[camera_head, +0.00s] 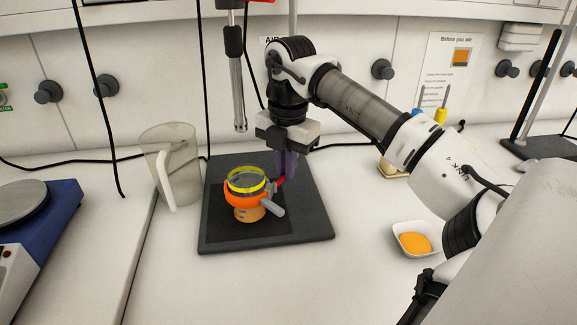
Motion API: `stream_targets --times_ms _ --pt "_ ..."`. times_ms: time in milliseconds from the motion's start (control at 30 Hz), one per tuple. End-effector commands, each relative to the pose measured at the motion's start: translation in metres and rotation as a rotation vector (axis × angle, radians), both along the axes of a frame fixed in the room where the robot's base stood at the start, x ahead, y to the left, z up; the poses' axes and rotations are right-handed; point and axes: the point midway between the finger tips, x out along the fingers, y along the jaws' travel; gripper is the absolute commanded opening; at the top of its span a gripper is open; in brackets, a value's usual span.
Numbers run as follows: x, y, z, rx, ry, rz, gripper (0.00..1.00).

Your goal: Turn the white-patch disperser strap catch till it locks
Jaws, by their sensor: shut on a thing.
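An orange strap (234,199) goes around a small vessel with orange contents (248,214) and a yellow rim (247,180). The vessel stands on the dark stand plate (315,225). A grey lever (271,207) sticks out at the strap's front right. The strap catch (281,180) shows as a small red handle at the strap's right side. My gripper (289,172) points down there, its purple-dark fingers shut on the red handle. The fingers partly hide the catch, and I cannot make out a white patch. The disperser shaft (236,85) hangs above, left of my gripper.
A clear jug (172,150) stands left of the plate. A blue hotplate (45,225) is at the far left. A white dish of orange powder (414,240) sits at the right. My arm reaches in from the right. The front bench is clear.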

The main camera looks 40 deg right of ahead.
Motion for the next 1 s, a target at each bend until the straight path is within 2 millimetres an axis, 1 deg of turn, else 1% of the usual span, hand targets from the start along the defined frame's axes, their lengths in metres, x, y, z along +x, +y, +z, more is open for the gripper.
stream_targets --times_ms 300,600,800,1000 --pt "0.011 0.005 0.001 0.000 -0.001 0.300 0.00" --pt "0.018 0.010 0.001 0.000 0.000 0.549 0.00" --pt "0.021 0.014 0.001 -0.001 -0.001 0.665 0.00" --pt "0.022 0.016 0.001 -0.001 -0.002 0.732 0.00"
